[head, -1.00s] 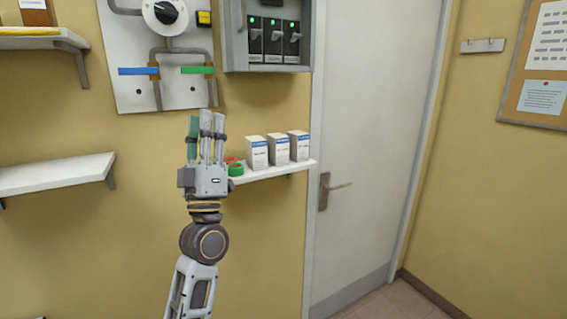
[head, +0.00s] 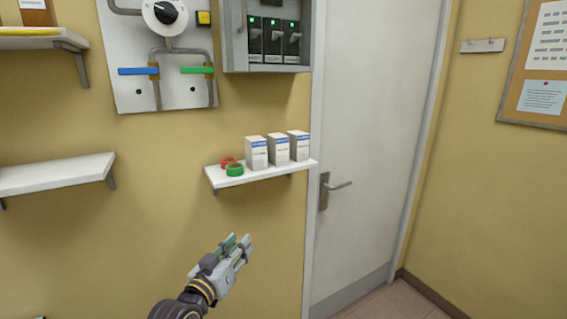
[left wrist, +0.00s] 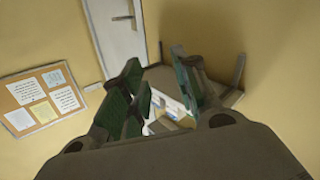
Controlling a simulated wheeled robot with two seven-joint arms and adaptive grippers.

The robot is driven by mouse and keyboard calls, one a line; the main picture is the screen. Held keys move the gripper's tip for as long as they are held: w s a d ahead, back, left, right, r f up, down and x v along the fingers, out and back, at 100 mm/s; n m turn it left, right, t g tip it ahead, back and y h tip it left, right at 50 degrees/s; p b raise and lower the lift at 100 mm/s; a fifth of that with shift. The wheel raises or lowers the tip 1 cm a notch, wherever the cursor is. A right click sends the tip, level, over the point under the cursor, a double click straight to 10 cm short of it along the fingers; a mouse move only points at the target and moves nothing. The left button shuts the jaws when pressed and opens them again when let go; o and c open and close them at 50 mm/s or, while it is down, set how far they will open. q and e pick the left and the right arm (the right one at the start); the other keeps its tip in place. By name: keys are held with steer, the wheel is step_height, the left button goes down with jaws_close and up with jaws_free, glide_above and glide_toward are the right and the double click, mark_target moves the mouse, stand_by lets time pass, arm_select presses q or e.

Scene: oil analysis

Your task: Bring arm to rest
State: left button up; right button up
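My left gripper (head: 238,243) is low in the head view, in front of the yellow wall and below the small shelf, tilted up to the right. In the left wrist view its green-padded fingers (left wrist: 157,72) stand apart with nothing held between them. A white shelf with boxes shows beyond the fingers there, partly hidden by them. Only the wrist and hand of my left arm show in the head view. My right gripper is in neither view.
The small white shelf (head: 218,182) holds a red ring (head: 229,161), a green ring (head: 235,170) and three white boxes (head: 278,149). Above are a valve panel (head: 125,97) and a switch cabinet (head: 273,67). A closed door (head: 375,150) stands to the right.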

arm_select(q)
steer(key=s+a+f+g+y, duration=0.2)
steer(key=s+a+f+g, duration=0.15)
steer(key=s+f, duration=0.5)
steer(key=s+a+f+g+y, duration=0.25)
steer(key=s+f+g, duration=0.25)
steer(key=s+f, duration=0.35)
steer(key=s+a+f+g+y, duration=0.1)
steer(key=s+a+f+g, duration=0.35)
steer(key=s+f, duration=0.45)
step_height(320, 180, down, 33)
steer(key=s+g, duration=0.1)
steer(key=s+a+f, duration=0.2)
steer(key=s+f, duration=0.8)
steer(key=s, duration=0.1)
steer(key=s+a+f+g, duration=0.1)
steer(key=s+a+f, duration=0.1)
steer(key=s+f, duration=0.8)
steer(key=shift+s+a+f+m+g, duration=0.2)
steer(key=shift+s+f+m+g, duration=0.15)
steer(key=shift+s, duration=0.6)
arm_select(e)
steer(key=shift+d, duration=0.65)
